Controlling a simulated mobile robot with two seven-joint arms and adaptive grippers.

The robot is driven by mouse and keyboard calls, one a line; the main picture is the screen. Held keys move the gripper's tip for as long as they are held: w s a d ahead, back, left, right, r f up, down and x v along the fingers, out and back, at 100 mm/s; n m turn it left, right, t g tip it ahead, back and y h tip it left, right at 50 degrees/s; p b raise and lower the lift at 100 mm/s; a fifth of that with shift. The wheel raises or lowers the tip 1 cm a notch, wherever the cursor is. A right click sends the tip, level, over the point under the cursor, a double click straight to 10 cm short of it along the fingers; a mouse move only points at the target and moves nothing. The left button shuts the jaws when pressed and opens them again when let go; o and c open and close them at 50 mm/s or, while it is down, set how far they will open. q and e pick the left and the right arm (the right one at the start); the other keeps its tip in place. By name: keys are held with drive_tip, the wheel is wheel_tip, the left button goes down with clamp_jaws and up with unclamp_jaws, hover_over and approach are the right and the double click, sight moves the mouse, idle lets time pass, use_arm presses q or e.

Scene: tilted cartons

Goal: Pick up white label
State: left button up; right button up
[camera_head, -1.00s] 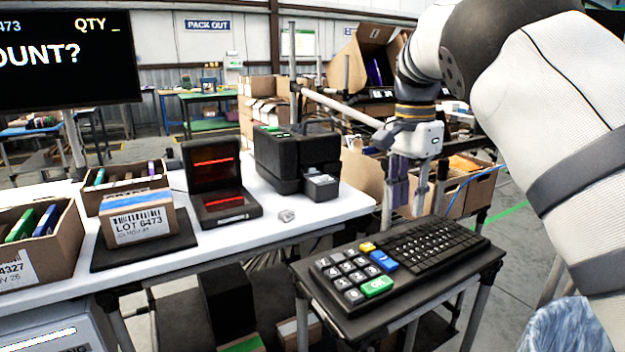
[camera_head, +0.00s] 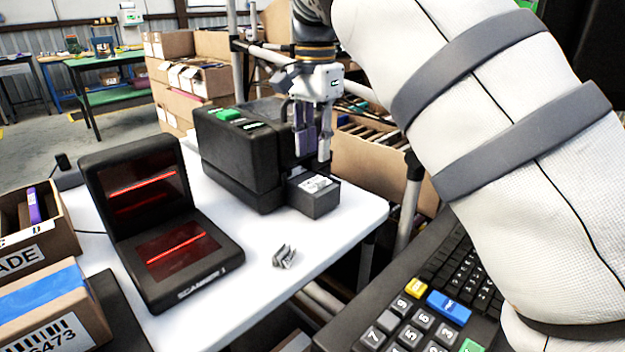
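A small white label (camera_head: 315,184) with dark print lies on top of the small dark box at the front of the black label printer (camera_head: 238,165). My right gripper (camera_head: 314,160) points down just above and behind this label, in front of the printer's right end. Its two fingers are apart with nothing seen between them. Whether the fingertips touch the label or box cannot be told. A crumpled grey-white scrap (camera_head: 284,257) lies on the white table in front of the printer. My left gripper is out of view.
A black scanner (camera_head: 160,215) with red lines stands left of the printer on the white table (camera_head: 335,230). A taped carton (camera_head: 45,310) is at the lower left. A keyboard (camera_head: 440,290) stands at the right, partly behind my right arm.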

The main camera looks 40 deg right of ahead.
sight(319, 175)
drive_tip(key=f, duration=0.6)
drive_tip(key=shift+s+d+f+p, duration=0.25)
drive_tip(key=shift+d+f+p, duration=0.05)
clamp_jaws()
